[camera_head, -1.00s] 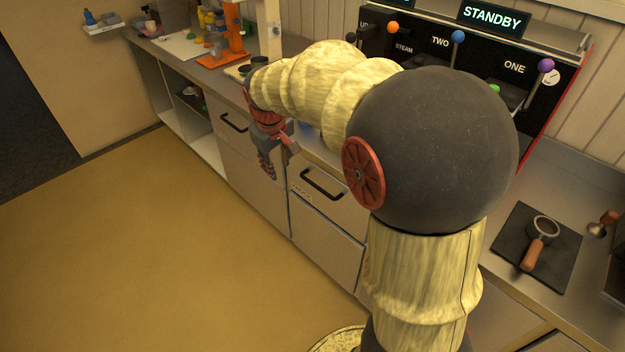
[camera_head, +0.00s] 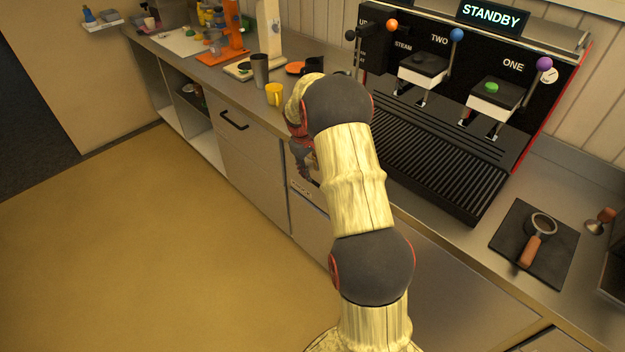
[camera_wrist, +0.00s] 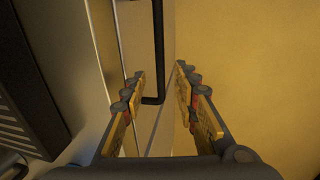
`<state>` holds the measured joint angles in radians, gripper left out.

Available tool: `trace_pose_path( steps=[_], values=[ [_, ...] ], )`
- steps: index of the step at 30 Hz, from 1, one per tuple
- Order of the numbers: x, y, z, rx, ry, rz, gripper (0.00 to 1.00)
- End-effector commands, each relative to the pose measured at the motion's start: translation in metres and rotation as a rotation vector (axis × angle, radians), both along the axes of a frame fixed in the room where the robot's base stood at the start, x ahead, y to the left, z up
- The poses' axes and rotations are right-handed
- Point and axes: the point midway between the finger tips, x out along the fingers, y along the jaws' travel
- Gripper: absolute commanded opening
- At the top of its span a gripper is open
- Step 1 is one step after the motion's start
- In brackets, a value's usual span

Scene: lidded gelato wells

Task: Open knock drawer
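The knock drawer front (camera_head: 299,186) is the beige panel under the counter edge, mostly covered by my arm in the head view. Its small label strip shows, but I cannot read it. It looks closed. My gripper (camera_wrist: 161,72) is open, with one finger on each side of the handle's near end. I cannot tell whether either finger touches it. In the head view my gripper (camera_head: 304,168) is partly hidden by my arm, close to the drawer front.
Another drawer with a black handle (camera_head: 234,121) is to the left. A yellow mug (camera_head: 274,95) and a dark cup (camera_head: 260,70) stand on the counter near my wrist. The espresso machine (camera_head: 440,150) is to the right. The floor (camera_head: 150,250) in front is clear.

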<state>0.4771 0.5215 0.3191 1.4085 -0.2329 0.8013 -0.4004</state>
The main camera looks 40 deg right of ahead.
Motion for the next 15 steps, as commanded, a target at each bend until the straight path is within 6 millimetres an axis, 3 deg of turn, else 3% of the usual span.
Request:
trace_pose_path(
  steps=[7,15],
  values=[
    [0.000,-0.007,-0.041,0.001,0.002,0.000,0.30],
    [0.001,-0.010,-0.051,-0.001,-0.001,0.000,0.30]
  ],
)
